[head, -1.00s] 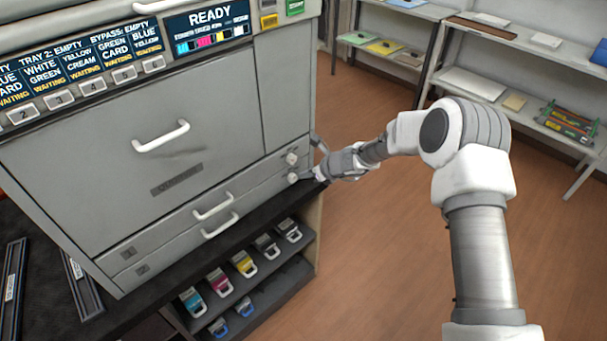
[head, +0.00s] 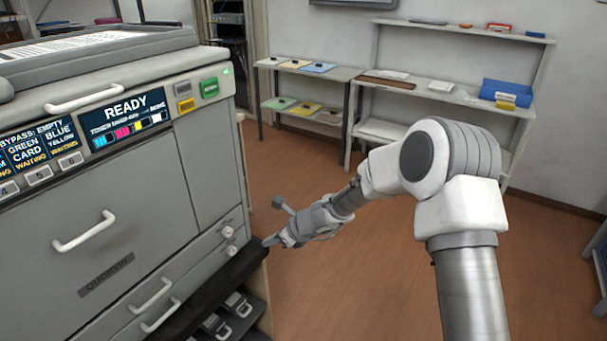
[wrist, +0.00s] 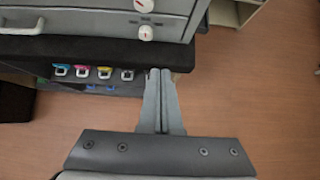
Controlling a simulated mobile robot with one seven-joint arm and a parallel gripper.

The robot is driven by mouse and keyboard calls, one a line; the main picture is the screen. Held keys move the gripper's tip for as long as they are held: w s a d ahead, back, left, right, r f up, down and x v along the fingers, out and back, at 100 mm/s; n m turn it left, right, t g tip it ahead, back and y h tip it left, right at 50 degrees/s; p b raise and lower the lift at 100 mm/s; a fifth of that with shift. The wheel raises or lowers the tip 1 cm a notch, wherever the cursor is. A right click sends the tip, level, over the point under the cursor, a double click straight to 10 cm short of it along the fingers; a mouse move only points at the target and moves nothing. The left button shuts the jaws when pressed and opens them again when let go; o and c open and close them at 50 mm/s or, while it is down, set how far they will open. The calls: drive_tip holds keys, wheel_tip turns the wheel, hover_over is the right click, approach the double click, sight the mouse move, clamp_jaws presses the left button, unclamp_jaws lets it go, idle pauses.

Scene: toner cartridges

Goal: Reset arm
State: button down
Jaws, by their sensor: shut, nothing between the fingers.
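My gripper (head: 269,241) is at the end of my arm, just right of the printer's lower right corner in the head view. In the wrist view my gripper (wrist: 160,72) has its two fingers together with nothing between them. The fingertips appear over the edge of the dark counter top (wrist: 100,52); whether they touch it cannot be told. The large grey printer (head: 150,170) shows READY on its display (head: 125,110), and its front panel and drawers look shut.
Toner cartridges (wrist: 82,71) sit on a shelf under the counter. Shelves (head: 350,88) with papers and a blue box (head: 506,92) stand at the back. The brown floor (head: 350,275) around my arm is clear.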

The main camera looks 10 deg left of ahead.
drive_tip(key=s+d+r+n+h+p, duration=0.1)
drive_tip(key=s+d+r+n, duration=0.25)
drive_tip(key=r, duration=0.35)
drive_tip(key=s+d+r+n+p, duration=0.15)
drive_tip(key=d+r+n, duration=0.25)
drive_tip(key=r, duration=0.4)
drive_tip(key=s+d+r+n+h+p, duration=0.1)
drive_tip(key=s+d+r+n, duration=0.25)
drive_tip(key=r, duration=0.35)
drive_tip(key=s+d+r+n+h+p, duration=0.1)
drive_tip(key=s+d+r+n+h, duration=0.1)
drive_tip(key=s+d, duration=0.5)
drive_tip(key=s+d+r+n+t+h+p, duration=0.1)
drive_tip(key=s+d+r+n+h, duration=0.1)
drive_tip(key=s+d+r+n, duration=0.3)
drive_tip(key=s+d+r+n+t+h+p, duration=0.1)
drive_tip(key=s+d+r+n, duration=0.3)
drive_tip(key=s+d, duration=0.5)
drive_tip(key=shift+s+d+h+p, duration=0.15)
drive_tip(key=shift+d+h+p, duration=0.15)
drive_tip(key=shift+d+h, duration=0.45)
